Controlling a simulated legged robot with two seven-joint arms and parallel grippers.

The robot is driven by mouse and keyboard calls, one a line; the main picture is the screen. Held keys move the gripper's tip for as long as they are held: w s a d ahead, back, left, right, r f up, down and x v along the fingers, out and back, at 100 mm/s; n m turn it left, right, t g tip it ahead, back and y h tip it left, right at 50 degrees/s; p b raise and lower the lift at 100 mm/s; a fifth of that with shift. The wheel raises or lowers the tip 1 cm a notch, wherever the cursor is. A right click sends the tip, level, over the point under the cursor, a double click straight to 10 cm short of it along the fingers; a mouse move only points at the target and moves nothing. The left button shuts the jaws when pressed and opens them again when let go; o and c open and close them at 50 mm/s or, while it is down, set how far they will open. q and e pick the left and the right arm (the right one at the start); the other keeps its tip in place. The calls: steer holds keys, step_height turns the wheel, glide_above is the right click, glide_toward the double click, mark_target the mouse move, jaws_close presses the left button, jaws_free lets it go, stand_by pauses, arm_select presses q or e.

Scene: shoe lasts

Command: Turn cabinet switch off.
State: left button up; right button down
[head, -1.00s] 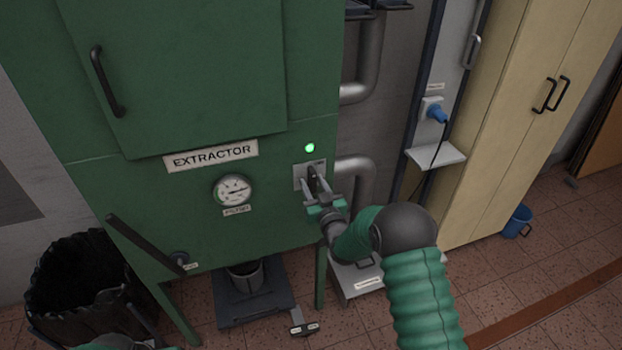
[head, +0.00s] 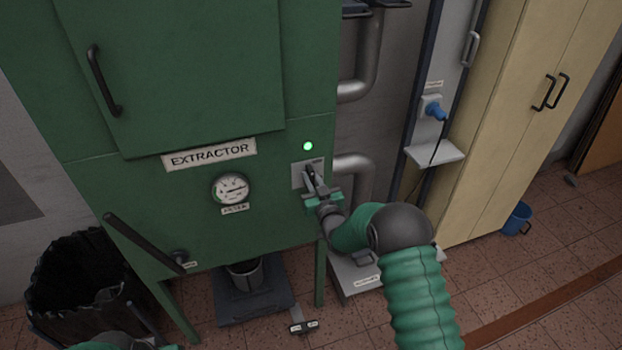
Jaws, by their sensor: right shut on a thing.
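The green cabinet (head: 200,60) bears an EXTRACTOR label. Its switch, a dark handle on a grey plate (head: 300,176), is at the right of the front panel. A green lamp (head: 308,146) above the plate is lit. My right gripper (head: 312,180) is at the switch, its fingers closed on the dark handle and covering much of it, so the handle's exact angle is hard to tell. Of my left arm, only a green part and a dark end (head: 140,325) show at the bottom left; whether that gripper is open is not clear.
A round gauge (head: 230,188) and a long dark lever (head: 147,243) are on the cabinet front. Silver pipes (head: 357,172) run just right of the switch.

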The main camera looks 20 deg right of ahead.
steer(key=shift+d+m+b, duration=0.1)
steer(key=shift+m+b, duration=0.8)
steer(key=shift+m, duration=0.3)
steer(key=m+b, duration=0.1)
steer(key=m, duration=0.1)
steer(key=shift+d+f+m+b, duration=0.1)
steer(key=shift+d+m+b, duration=0.05)
steer(key=shift+m+b, duration=0.2)
steer(key=m+b, duration=0.2)
steer(key=m, duration=0.3)
steer(key=shift+d+b, duration=0.15)
steer(key=shift+b, duration=0.2)
steer(key=m+b, duration=0.1)
steer(key=m, duration=0.3)
steer(key=shift+d+f, duration=0.1)
steer(key=shift+f, duration=0.05)
steer(key=shift+f+m+b, duration=0.1)
steer(key=shift+m+b, duration=0.7)
steer(key=shift+m, duration=1.05)
steer(key=shift+f, duration=0.1)
